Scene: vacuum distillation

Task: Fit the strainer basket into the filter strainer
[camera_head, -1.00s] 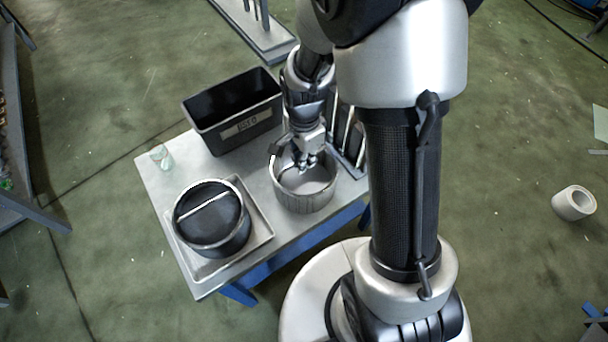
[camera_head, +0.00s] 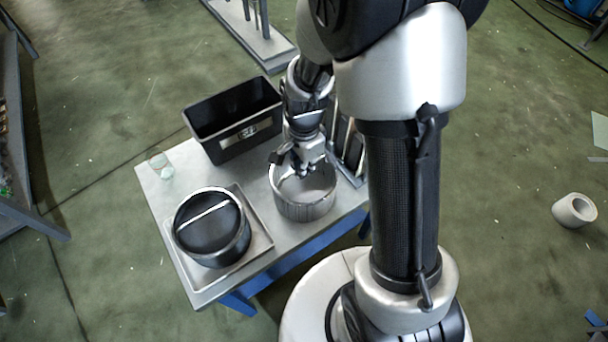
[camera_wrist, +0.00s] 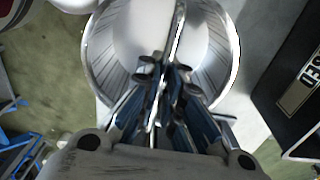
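The strainer basket (camera_head: 305,211), a pale metal round vessel, stands on the table right of the tray. In the wrist view its pleated inner wall (camera_wrist: 110,50) and a thin bar (camera_wrist: 179,22) across it show. My gripper (camera_head: 301,172) reaches down inside its rim. In the wrist view the fingers (camera_wrist: 165,78) are close together with the bar running between them; they look shut on it, though the contact is partly hidden. A dark round vessel, apparently the filter strainer (camera_head: 229,254), stands on the tray at left, a pale bar across its dark top.
The tray (camera_head: 262,247) lies on the table's left front part. A black bin (camera_head: 215,145) with a label stands behind. A clear glass (camera_head: 161,166) is near the left edge. A rack (camera_head: 348,150) stands close right of the basket. A white roll lies on the floor.

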